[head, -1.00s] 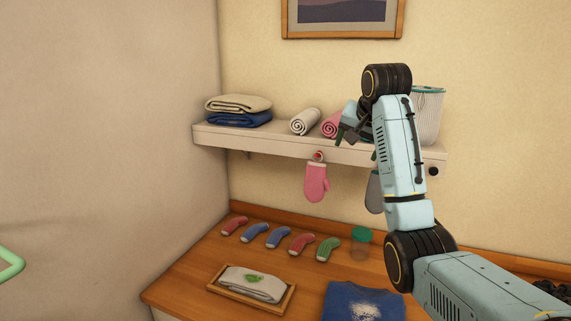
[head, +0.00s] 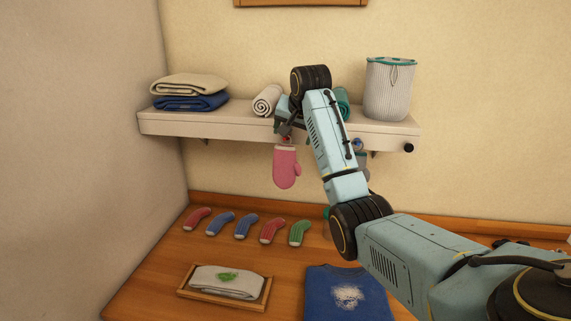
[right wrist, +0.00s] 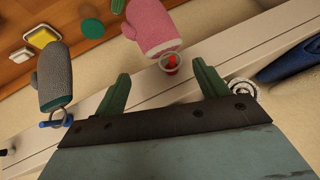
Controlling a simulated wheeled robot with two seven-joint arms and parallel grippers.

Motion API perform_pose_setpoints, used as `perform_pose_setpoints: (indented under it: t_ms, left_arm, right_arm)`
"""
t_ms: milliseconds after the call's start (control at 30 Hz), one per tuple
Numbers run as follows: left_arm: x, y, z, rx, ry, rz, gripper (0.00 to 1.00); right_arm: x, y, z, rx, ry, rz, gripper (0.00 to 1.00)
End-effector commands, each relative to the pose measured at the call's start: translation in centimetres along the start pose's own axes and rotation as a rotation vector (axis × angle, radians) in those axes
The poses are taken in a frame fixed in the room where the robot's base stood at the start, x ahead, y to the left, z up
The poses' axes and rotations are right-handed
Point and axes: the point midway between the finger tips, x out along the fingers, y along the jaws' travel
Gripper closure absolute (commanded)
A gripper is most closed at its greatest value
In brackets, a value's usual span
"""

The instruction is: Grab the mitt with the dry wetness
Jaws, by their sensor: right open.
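A pink mitt (head: 287,167) hangs from a red hook on the shelf front, and it also shows in the right wrist view (right wrist: 152,27). A grey mitt (right wrist: 56,75) hangs from a blue hook to its side; in the head view it (head: 362,161) is mostly hidden behind my right arm. My right gripper (head: 286,130) is just above the pink mitt at the shelf edge. In the right wrist view its green fingers (right wrist: 161,70) are spread and empty, with the red hook (right wrist: 171,65) between and beyond their tips. Neither mitt's wetness can be told. My left gripper is out of view.
The white shelf (head: 200,125) holds folded towels (head: 188,92), rolled towels (head: 267,100) and a grey basket (head: 390,92). Below, the wooden counter (head: 150,285) holds several socks (head: 245,228), a tray (head: 183,293) with a cloth, and a blue shirt (head: 330,290).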

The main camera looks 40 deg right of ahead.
Motion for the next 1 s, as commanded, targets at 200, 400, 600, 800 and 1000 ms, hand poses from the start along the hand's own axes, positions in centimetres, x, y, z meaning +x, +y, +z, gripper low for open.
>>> perform_pose_setpoints:
  t_ms: [200,400,600,800,1000]
  left_arm:
    - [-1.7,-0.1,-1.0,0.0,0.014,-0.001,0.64]
    - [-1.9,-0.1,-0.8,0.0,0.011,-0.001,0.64]
    - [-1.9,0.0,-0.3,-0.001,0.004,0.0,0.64]
    - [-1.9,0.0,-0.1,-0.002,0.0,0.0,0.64]
    - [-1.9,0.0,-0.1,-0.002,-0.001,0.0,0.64]
  right_arm:
    - [2.8,-0.2,-0.3,-0.001,-0.005,0.004,0.27]
    - [4.7,-0.2,-0.3,-0.001,-0.003,0.002,0.27]
    - [4.9,-0.2,-0.2,-0.001,-0.001,0.0,0.27]
    - [4.8,-0.2,-0.3,-0.001,-0.001,0.001,0.48]
    - [4.8,-0.2,-0.2,-0.001,-0.001,0.001,0.74]
